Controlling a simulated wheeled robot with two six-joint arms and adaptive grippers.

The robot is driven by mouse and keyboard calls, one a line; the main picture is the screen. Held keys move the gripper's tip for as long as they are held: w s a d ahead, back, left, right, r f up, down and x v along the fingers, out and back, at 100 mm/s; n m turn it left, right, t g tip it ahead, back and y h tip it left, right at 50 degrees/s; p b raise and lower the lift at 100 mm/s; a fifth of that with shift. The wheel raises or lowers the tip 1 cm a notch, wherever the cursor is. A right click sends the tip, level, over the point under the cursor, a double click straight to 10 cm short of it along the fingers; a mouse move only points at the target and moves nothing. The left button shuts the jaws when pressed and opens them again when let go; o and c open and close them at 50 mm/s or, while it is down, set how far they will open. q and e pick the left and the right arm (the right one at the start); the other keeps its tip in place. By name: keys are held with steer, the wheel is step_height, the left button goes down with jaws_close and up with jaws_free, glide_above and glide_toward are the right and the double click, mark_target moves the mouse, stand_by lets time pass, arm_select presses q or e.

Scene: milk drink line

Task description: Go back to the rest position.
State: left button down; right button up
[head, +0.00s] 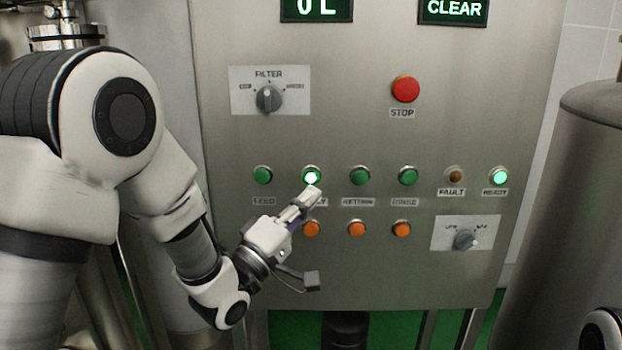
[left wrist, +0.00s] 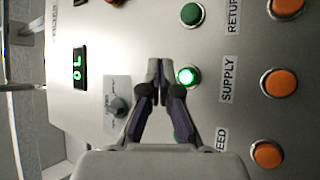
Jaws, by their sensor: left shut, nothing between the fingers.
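My left gripper (head: 311,194) is shut and empty, with its tips just below the lit green SUPPLY button (head: 311,176) on the steel control panel (head: 350,280). In the left wrist view the shut fingertips (left wrist: 159,66) appear beside the same lit button (left wrist: 187,76). I cannot tell whether they touch the panel. The gripper hides part of the SUPPLY label in the head view. My right gripper is not in view; only a bit of my right arm shows at the bottom right corner.
Unlit green buttons (head: 359,176) and orange buttons (head: 357,229) line the panel. The FILTER knob (head: 268,98), red STOP button (head: 405,89) and another knob (head: 465,239) stick out from it. The READY lamp (head: 499,176) is lit. A steel tank (head: 575,210) stands at right.

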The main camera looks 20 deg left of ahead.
arm_select(q)
steer(key=s+a+f+n+g+y, duration=0.1)
steer(key=s+f+g+y, duration=0.15)
steer(key=f, duration=1.05)
steer(key=s+a+f+g+y, duration=0.1)
steer(key=s+f+g+y, duration=0.2)
steer(key=f, duration=1)
steer(key=s+a+f+n+g+y, duration=0.1)
steer(key=s+f+g, duration=0.25)
steer(key=f, duration=1.05)
steer(key=s+a+f+m+g+y, duration=0.1)
steer(key=s+f+m+g, duration=0.4)
steer(key=s, duration=0.7)
steer(key=s+a+f+m+g+y, duration=0.2)
steer(key=s+f+m+g, duration=0.4)
steer(key=s, duration=0.6)
steer(key=shift+s+a+f+g, duration=0.15)
steer(key=shift+a+f+g, duration=0.35)
steer(key=shift+a+f, duration=0.35)
